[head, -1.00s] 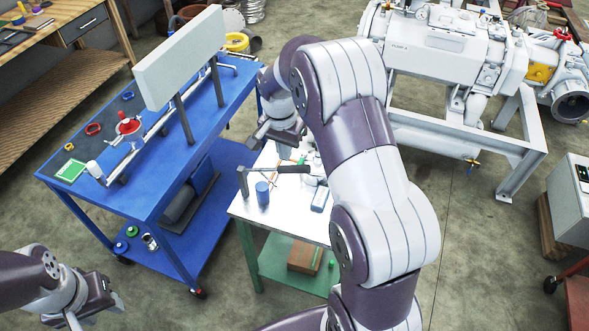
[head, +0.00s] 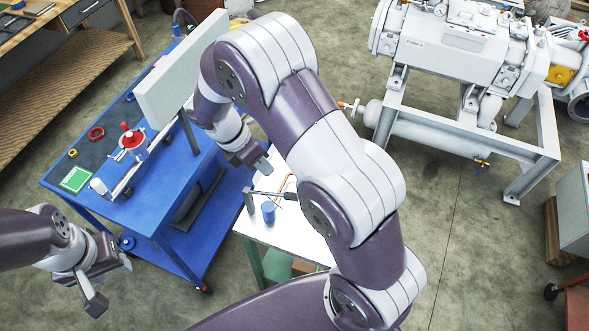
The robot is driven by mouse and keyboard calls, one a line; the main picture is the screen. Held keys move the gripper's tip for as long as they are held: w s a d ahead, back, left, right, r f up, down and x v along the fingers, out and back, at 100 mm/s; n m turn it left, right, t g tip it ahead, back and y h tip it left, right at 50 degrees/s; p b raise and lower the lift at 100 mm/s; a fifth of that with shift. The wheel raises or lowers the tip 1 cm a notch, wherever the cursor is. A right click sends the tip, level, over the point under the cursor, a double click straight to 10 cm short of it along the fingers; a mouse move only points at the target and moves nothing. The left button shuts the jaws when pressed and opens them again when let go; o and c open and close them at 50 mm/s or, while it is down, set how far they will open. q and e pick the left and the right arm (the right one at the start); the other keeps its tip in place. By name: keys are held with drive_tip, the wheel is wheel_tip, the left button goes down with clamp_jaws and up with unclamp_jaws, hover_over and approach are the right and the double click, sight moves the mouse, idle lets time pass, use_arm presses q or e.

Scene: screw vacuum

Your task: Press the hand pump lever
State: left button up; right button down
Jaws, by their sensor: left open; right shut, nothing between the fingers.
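What looks like the hand pump, a grey upright post (head: 249,202), stands at the left side of the small white table. Its lever (head: 272,194) runs roughly level to the right, and my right arm hides its far end. My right gripper (head: 257,163) is shut and empty. It shows just above the lever in the picture, with a visible gap between them; the height gap is hard to judge. My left gripper (head: 110,284) is open and empty at the lower left, over the floor, away from the pump.
A blue cylinder (head: 268,212) stands beside the post on the white table (head: 285,240). A blue cart (head: 165,205) with a tall grey panel (head: 180,70) and a red-topped valve (head: 131,138) is close on the left. A large grey machine (head: 460,45) stands at the back right.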

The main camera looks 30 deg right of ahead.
drive_tip(key=d+f+n+b, duration=0.2)
drive_tip(key=f, duration=0.1)
drive_tip(key=s+d+f+n+b, duration=0.1)
drive_tip(key=d+f+n+b, duration=0.1)
drive_tip(key=f, duration=0.2)
drive_tip(key=s+d+f+n+b, duration=0.1)
drive_tip(key=d+f+n+b, duration=0.1)
drive_tip(key=f+b, duration=0.1)
drive_tip(key=shift+s+d+f+n, duration=0.15)
drive_tip(key=shift+f+n, duration=0.15)
drive_tip(key=shift+f, duration=0.4)
use_arm(q)
wheel_tip(320, 180, down, 7)
drive_tip(key=shift+w, duration=0.15)
use_arm(e)
drive_tip(key=shift+s+d+f, duration=0.1)
drive_tip(key=shift+d+f, duration=0.05)
drive_tip(key=shift+f, duration=0.35)
use_arm(q)
drive_tip(key=shift+d+f, duration=0.1)
use_arm(e)
drive_tip(key=shift+s+f, duration=0.1)
